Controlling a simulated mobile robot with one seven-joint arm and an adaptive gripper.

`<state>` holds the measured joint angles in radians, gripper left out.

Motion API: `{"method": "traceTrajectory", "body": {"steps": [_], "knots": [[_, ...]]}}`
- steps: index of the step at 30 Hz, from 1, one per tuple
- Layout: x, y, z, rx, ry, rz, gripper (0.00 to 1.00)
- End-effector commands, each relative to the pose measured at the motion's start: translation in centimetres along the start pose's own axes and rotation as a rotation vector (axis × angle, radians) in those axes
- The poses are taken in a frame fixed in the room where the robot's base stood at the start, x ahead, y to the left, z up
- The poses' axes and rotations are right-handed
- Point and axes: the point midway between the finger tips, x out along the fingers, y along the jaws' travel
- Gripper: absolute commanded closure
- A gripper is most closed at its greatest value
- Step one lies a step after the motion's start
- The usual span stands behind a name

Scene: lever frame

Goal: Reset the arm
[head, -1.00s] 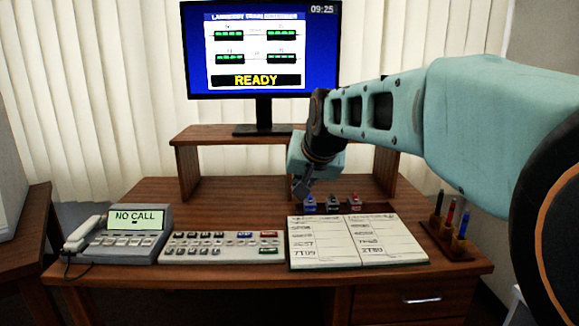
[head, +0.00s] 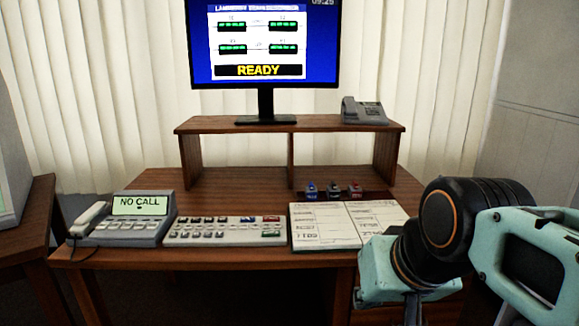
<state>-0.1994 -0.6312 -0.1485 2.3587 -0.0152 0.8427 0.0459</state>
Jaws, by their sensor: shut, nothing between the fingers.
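My gripper (head: 412,308) is at the lower right of the head view, in front of the desk's right side. It points down, is shut and holds nothing I can see; its tips are at the bottom edge of the picture. My teal and black arm comes in from the right edge and is folded, with the wrist low. The arm hides the desk's right front part and touches nothing that I can make out.
The wooden desk (head: 240,178) carries a phone with a NO CALL screen (head: 130,218), a button panel (head: 225,231), an open book (head: 325,226) and three small stamp-like items (head: 333,190). A shelf (head: 190,150) holds a monitor (head: 264,45) reading READY and a grey phone (head: 364,110).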

Motion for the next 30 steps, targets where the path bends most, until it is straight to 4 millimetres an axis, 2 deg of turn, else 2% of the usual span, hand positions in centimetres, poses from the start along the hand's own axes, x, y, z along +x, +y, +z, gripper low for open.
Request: {"method": "traceTrajectory", "body": {"steps": [1, 7, 9, 17, 30], "knots": [[0.3, 0.6, 1.8, 0.002, -0.011, 0.024, 1.0], [1.3, 2.1, 7.6, -0.008, -0.068, 0.111, 1.0], [-0.7, 1.8, 6.2, -0.012, -0.07, 0.109, 1.0], [-5.2, 1.2, 3.3, -0.012, -0.07, 0.106, 1.0], [-15.1, 0.0, -3.0, -0.012, -0.069, 0.105, 1.0]]}}
